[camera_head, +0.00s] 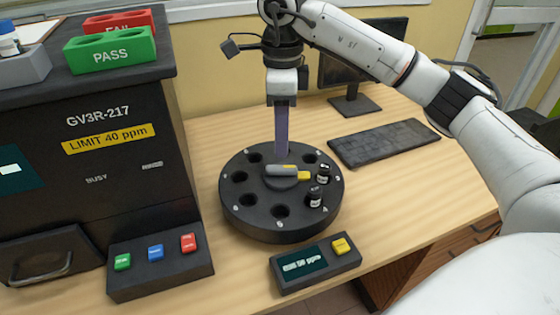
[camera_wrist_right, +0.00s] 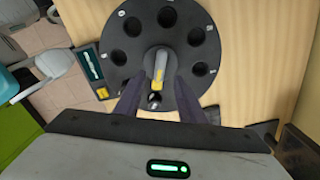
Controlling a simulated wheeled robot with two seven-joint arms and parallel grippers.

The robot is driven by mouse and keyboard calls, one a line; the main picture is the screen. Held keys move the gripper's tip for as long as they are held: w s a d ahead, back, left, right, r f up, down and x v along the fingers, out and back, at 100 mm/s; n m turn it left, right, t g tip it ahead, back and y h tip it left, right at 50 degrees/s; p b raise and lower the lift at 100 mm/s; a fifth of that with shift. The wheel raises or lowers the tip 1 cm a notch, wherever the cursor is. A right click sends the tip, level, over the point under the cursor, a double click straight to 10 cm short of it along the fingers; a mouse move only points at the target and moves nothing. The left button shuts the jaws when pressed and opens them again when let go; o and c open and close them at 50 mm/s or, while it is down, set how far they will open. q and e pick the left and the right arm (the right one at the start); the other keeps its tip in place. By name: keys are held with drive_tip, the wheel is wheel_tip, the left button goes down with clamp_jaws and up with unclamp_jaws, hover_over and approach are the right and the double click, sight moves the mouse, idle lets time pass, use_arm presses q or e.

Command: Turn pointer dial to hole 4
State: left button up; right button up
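The round black carousel (camera_head: 250,215) stands on the table with a ring of holes; its numbers are too small to read surely. The pointer dial (camera_head: 280,171) is a grey bar at its centre, its yellow end toward the right in the head view. It also shows in the wrist view (camera_wrist_right: 160,66). Two dark vials, one (camera_head: 322,174) and another (camera_head: 315,197), sit in holes on the right side. My right gripper (camera_head: 281,152) points down at the dial; in the wrist view its fingers are apart, either side of the dial's line, with no visible grip. My left gripper is not in view.
A black analyser (camera_head: 105,165) stands left, with green PASS (camera_head: 110,57) and red FAIL trays on top. A button box (camera_head: 160,270) and a ppm display box (camera_head: 315,264) stand in front. A keyboard (camera_head: 383,143) and monitor are behind right. Bare table lies right of the carousel.

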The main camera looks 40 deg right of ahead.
sight(282, 166)
wheel_tip(282, 166, down, 7)
idle(0.3)
clamp_jaws()
